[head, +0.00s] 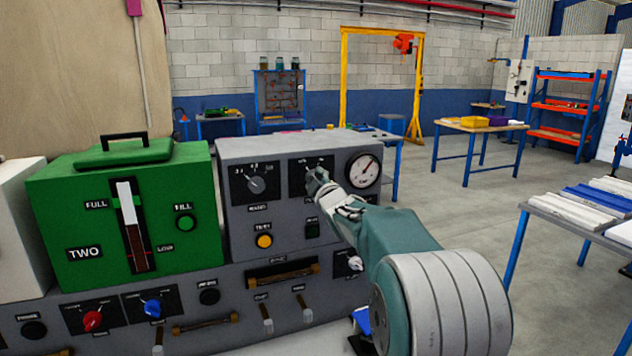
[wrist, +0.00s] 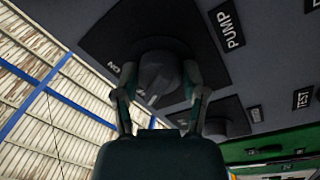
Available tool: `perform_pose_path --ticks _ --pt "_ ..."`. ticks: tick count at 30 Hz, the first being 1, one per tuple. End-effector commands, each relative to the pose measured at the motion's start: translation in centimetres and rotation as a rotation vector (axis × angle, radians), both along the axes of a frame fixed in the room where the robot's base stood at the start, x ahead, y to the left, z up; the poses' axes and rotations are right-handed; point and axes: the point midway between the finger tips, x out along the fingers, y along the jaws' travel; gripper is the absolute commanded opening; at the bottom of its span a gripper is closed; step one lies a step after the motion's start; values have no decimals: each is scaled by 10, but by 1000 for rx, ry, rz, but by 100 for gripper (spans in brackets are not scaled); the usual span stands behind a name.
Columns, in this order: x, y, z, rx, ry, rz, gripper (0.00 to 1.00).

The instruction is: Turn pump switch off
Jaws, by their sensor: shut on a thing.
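The pump switch is a dark round knob (wrist: 158,72) on a black plate labelled PUMP, with an ON mark beside it, in the wrist view. A pale pointer line shows on the knob, turned away from the ON mark. My gripper (wrist: 160,82) has a finger on each side of the knob and is shut on it. In the head view my gripper (head: 321,184) reaches the black switch plate (head: 298,178) on the grey panel box (head: 240,205) and hides most of the knob.
A round gauge (head: 364,170) sits right of the switch, and another dial (head: 256,184) is to its left. A yellow button (head: 264,241) is below. A green box (head: 75,215) stands to the left. The lower console (head: 215,325) carries red and blue knobs.

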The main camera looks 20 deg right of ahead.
Motion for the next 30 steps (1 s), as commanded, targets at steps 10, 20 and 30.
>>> perform_pose_path --ticks 10,20,30 --pt "1 2 -3 -11 5 3 8" --pt "0 1 -2 -9 4 2 90" --pt "-5 0 -1 -8 3 0 90"
